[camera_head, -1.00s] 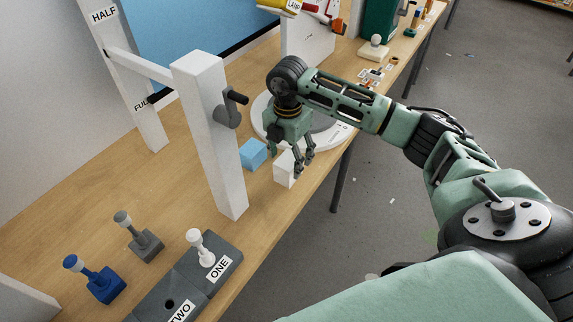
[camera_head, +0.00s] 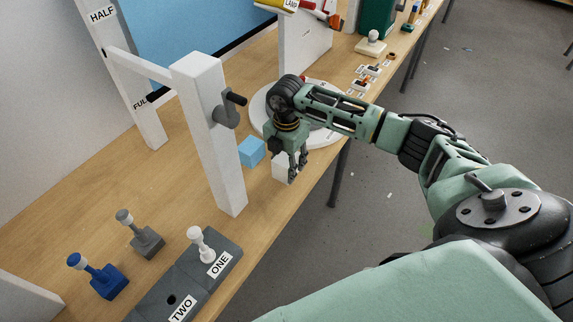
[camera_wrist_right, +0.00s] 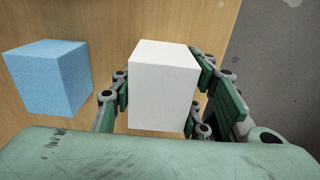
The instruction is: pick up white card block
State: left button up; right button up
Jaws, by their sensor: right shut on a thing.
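The white card block (camera_head: 281,166) stands on the wooden table near its front edge, partly hidden by my gripper in the head view. In the right wrist view the white block (camera_wrist_right: 163,85) sits between the two fingers. My right gripper (camera_head: 294,172) points down and is shut on the white block. It also shows in the right wrist view (camera_wrist_right: 160,105). I cannot tell whether the block is lifted off the table. My left gripper is not in view.
A light blue block (camera_head: 251,151) sits just left of the white block; it also shows in the right wrist view (camera_wrist_right: 48,76). A white post (camera_head: 212,140) with a dark crank stands nearby. A round white turntable (camera_head: 322,137) lies behind my gripper.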

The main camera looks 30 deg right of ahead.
aim_at(287, 157)
jog(key=shift+c, duration=0.2)
jog(key=shift+r, duration=0.1)
notch_tip(287, 157, up, 4)
jog(key=shift+b, duration=0.75)
jog(key=s+d+r+b, duration=0.2)
jog(key=s+d+r, duration=0.4)
jog(key=d, duration=0.3)
jog(key=shift+s+d+r+b, duration=0.3)
jog(key=shift+s+r, duration=0.1)
